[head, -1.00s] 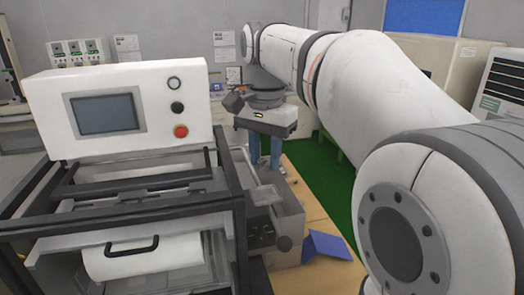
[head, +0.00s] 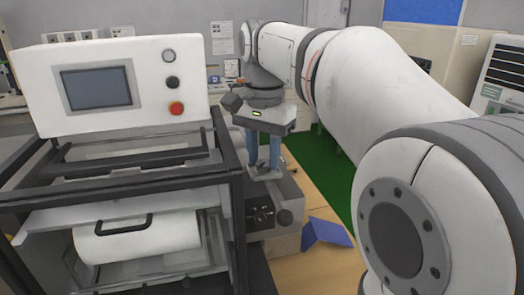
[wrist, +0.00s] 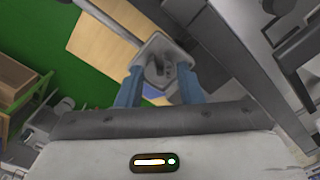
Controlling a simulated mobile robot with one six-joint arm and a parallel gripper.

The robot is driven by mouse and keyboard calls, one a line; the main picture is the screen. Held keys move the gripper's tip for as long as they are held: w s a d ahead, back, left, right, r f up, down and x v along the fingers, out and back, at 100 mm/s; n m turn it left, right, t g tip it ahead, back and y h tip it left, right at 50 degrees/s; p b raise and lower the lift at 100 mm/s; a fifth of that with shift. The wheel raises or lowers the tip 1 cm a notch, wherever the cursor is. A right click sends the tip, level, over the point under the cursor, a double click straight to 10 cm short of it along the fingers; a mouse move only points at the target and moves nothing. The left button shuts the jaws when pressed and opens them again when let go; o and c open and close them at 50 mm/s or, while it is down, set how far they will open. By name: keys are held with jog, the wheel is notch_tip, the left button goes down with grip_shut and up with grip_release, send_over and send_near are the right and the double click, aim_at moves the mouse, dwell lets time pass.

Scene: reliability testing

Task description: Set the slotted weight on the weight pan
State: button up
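My gripper (head: 264,168) hangs in the head view with two blue fingers pointing down, clearly apart. A small grey plate-like piece (wrist: 154,48) with a pale rim and darker shapes inside lies at the fingertips in the wrist view. I cannot tell whether it is the weight pan, the slotted weight, or both together. In the wrist view my gripper (wrist: 161,86) has one finger on each side of this piece. Whether the fingers press on anything is not clear. The fingertips stand over the grey mechanism (head: 284,190) beside the white machine.
The white machine with screen (head: 97,88), buttons and black frame fills the left. A blue angled piece (head: 326,233) lies on the wooden bench (head: 318,268) right of the mechanism. Green floor (head: 339,185) lies beyond. A pale rod (wrist: 108,20) reaches towards the grey piece.

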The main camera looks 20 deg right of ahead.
jog(key=o, duration=0.5)
notch_tip(320, 180, up, 8)
jog(key=shift+f, duration=0.1)
dwell(0.4)
jog(key=shift+s, duration=0.1)
